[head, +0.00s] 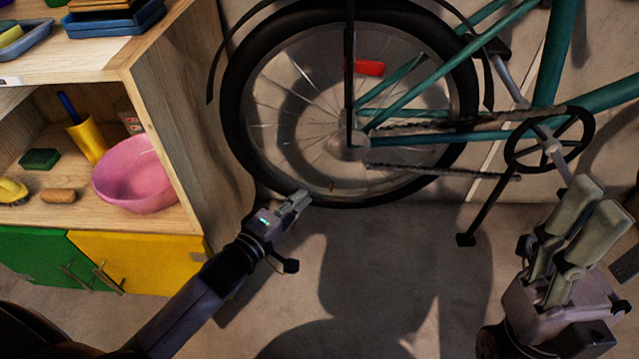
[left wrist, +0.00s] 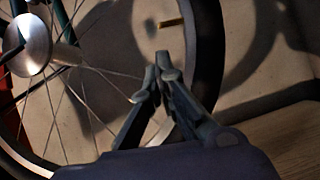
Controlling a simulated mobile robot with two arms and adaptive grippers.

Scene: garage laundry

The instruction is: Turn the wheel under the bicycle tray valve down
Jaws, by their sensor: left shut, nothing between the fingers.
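The bicycle wheel (head: 233,105) has a black tyre and thin spokes, and its hub also shows in the left wrist view (left wrist: 28,45). A small brass-coloured valve (head: 331,185) lies inside the rim near the bottom of the wheel; it also shows in the left wrist view (left wrist: 172,21), just beyond the fingertips. My left gripper (head: 301,196) is shut and empty at the wheel's lower left edge, its tips (left wrist: 160,68) over the spoke area near the rim. Contact cannot be told. My right gripper (head: 590,215) is at the lower right, away from the wheel; its jaw gap is unclear.
A wooden shelf (head: 165,85) stands left of the wheel, holding a pink bowl (head: 135,175) and a yellow cup (head: 87,140). The teal bicycle frame (head: 420,72), chain and crank (head: 548,142) extend right. The floor below the wheel is clear.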

